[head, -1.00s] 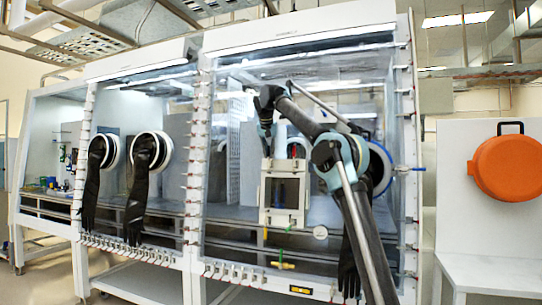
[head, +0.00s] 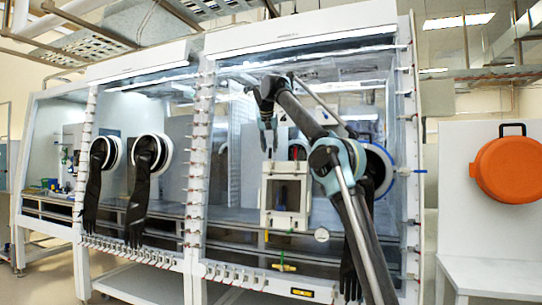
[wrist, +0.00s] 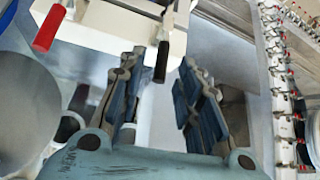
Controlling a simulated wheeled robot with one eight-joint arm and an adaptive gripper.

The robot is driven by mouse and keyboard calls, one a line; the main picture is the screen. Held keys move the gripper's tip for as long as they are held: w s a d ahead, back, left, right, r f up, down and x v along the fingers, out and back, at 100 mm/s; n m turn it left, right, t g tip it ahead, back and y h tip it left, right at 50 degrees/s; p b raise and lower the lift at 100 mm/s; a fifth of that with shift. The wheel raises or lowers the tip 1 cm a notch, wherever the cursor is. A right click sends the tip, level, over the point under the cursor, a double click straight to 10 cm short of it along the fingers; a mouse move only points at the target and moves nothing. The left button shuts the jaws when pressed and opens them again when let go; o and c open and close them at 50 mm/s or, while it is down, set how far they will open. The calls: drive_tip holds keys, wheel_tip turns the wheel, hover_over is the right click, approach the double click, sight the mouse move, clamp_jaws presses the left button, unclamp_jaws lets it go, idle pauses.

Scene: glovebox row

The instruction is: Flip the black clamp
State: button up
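The black clamp (wrist: 162,61) shows in the wrist view as a black handle on a metal lever at the edge of a white box (wrist: 115,20). My gripper (wrist: 158,75) is open, its two blue-grey fingers apart with the black handle in the gap between them as seen from the wrist; I cannot tell how far beyond the tips it lies. A second clamp with a red handle (wrist: 48,28) is at the upper left. In the head view my gripper (head: 268,140) points down just above the white box (head: 267,205); the black clamp is too small to make out there.
The glovebox (head: 196,150) has a row of small clamps along its frame, also at the right of the wrist view (wrist: 277,85). Black gloves (head: 140,195) hang from ports at the left. An orange round case (head: 507,170) is at the right.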

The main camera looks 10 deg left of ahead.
drive_tip(key=shift+v, duration=1.35)
